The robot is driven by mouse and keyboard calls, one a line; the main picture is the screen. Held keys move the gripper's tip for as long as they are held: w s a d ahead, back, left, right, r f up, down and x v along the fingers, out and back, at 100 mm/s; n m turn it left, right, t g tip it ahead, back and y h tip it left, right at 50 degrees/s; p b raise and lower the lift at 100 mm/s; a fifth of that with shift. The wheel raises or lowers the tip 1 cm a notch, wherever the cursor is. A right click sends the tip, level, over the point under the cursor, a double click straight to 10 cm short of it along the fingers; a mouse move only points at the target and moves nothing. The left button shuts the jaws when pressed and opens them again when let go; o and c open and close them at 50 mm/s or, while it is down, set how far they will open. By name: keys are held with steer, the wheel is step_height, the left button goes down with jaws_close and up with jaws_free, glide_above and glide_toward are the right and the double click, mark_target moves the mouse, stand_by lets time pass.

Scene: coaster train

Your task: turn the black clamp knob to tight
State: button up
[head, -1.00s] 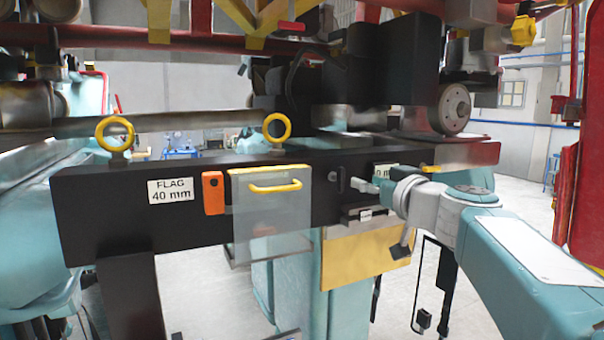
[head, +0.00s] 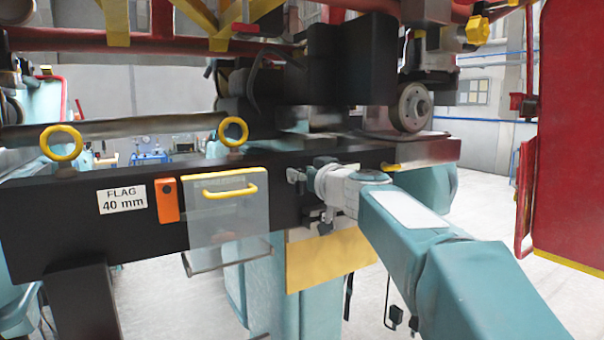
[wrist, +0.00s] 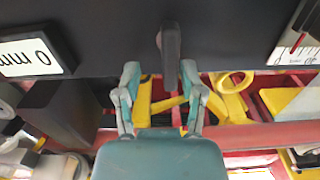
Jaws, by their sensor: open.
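The black clamp knob (wrist: 170,55) shows in the wrist view as a narrow dark bar on the face of the black beam (wrist: 110,25). My gripper (wrist: 160,82) is open, with one finger on each side of the bar's lower end. Gaps show between the bar and both fingers, and I see no contact. How deep the bar sits between the fingers is hard to tell. In the head view my gripper (head: 298,175) is up at the front of the beam (head: 75,190), and the knob is hidden behind it there.
Left of my gripper a clear panel with a yellow handle (head: 230,192) hangs on the beam, beside an orange block (head: 167,199) and a "FLAG 40 mm" label (head: 123,199). A yellow plate (head: 325,258) is below. A red frame (head: 570,150) stands at the right.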

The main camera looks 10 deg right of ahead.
steer(key=shift+a, duration=0.2)
steer(key=c, duration=0.7)
steer(key=shift+a, duration=0.35)
jaws_close()
steer(key=shift+d, duration=0.2)
steer(key=shift+w+d+f+m, duration=0.1)
steer(key=shift+d+f+m, duration=0.25)
steer(key=shift+m, duration=2.65)
steer(key=shift+w+d+f+m, duration=0.1)
steer(key=shift+d+f+m, duration=0.25)
steer(key=shift+m, duration=2.65)
steer(key=shift+w+d+f+m, duration=0.15)
steer(key=shift+f+m, duration=0.3)
steer(key=shift+m, duration=2.55)
steer(key=shift+f, duration=0.1)
